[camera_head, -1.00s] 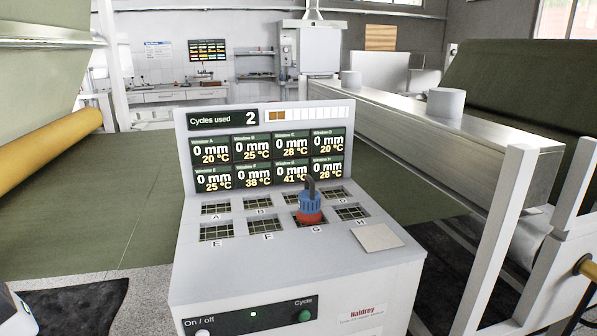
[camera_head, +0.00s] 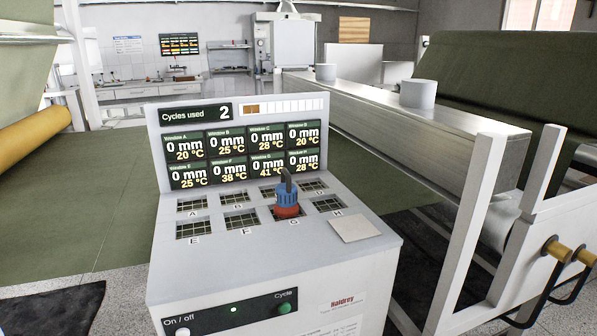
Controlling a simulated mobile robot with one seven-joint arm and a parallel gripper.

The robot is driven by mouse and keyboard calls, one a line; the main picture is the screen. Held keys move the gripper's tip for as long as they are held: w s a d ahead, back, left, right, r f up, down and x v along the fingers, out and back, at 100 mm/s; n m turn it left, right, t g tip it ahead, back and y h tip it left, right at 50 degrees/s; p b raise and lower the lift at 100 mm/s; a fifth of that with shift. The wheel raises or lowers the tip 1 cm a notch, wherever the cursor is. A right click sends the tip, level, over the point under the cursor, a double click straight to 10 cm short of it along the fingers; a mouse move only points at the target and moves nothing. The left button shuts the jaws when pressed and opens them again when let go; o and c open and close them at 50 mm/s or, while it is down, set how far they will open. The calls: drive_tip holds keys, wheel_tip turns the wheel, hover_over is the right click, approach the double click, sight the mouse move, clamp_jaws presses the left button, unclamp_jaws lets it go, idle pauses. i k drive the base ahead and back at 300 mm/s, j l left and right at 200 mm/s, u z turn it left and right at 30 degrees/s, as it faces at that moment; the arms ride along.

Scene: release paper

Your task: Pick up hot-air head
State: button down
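The hot-air head (camera_head: 288,198) is a small blue and red piece with a dark curved handle on top. It stands upright on the sloped white top of the console, over window G. Most of that window is hidden beneath it. My gripper is not in view.
The white console (camera_head: 270,250) has several grid windows, a display panel (camera_head: 240,145), a green Cycle button (camera_head: 284,307) and a pale square plate (camera_head: 354,228). A long metal beam (camera_head: 400,130) and white frame posts (camera_head: 470,230) stand to the right. Olive fabric (camera_head: 60,215) lies behind and left.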

sight(286, 205)
drive_tip(key=i+l+u, duration=0.1)
drive_tip(key=l, duration=0.25)
drive_tip(key=i+l+u, duration=0.1)
drive_tip(key=i+l, duration=0.2)
drive_tip(key=i+l+u, duration=0.1)
drive_tip(key=l, duration=0.35)
drive_tip(key=i, duration=0.1)
